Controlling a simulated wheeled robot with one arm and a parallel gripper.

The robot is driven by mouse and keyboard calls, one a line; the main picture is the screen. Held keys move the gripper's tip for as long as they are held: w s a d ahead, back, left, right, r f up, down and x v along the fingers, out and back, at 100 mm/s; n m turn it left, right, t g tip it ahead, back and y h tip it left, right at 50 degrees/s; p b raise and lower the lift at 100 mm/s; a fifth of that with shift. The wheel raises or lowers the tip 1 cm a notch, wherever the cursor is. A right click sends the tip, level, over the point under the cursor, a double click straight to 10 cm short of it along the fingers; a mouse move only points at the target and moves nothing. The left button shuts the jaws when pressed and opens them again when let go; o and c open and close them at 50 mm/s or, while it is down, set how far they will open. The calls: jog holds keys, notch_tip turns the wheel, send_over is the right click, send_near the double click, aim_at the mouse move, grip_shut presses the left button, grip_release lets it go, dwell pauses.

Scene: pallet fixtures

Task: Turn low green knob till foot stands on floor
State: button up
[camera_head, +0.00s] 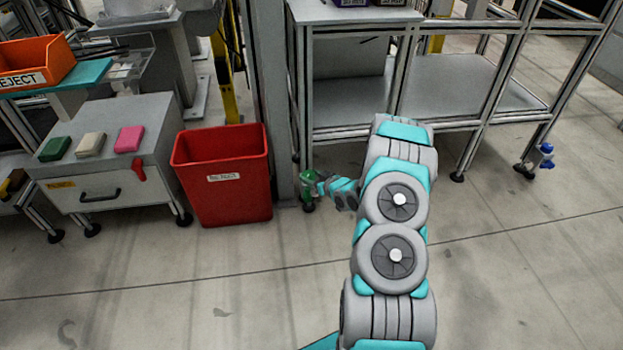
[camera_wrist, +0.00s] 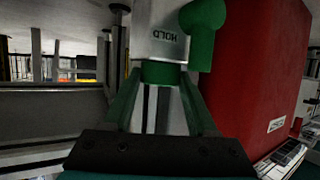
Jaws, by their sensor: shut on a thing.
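The low green knob (camera_wrist: 162,72) shows in the wrist view as a green collar against a pale block lettered HOLD, which reads upside down. My gripper (camera_wrist: 162,100) has its two green fingers on either side of this collar and is shut on it. A larger rounded green knob (camera_wrist: 204,22) sticks out beside the block. In the head view my gripper (camera_head: 318,186) reaches from the right to the green fitting (camera_head: 307,181) low on the frame leg. The dark foot (camera_head: 308,206) is below it; I cannot tell whether it touches the floor.
A red bin (camera_head: 224,195) stands close left of the leg, and its red side (camera_wrist: 262,70) fills the wrist view's right. A grey cabinet (camera_head: 105,160) is farther left. A blue fitting (camera_head: 543,152) is on another leg at right. The front floor is clear.

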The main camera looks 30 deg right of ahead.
jog(key=shift+a+f+m+h+b, duration=0.1)
jog(key=shift+a+m+h+b, duration=0.2)
jog(key=shift+m+h, duration=0.45)
jog(key=shift+d+m+h, duration=0.15)
jog(key=shift+m+h, duration=0.5)
jog(key=shift+h, duration=0.3)
jog(key=o, duration=1.4)
jog(key=shift+c, duration=0.2)
jog(key=v, duration=0.8)
jog(key=shift+p, duration=0.3)
jog(key=shift+w, duration=0.1)
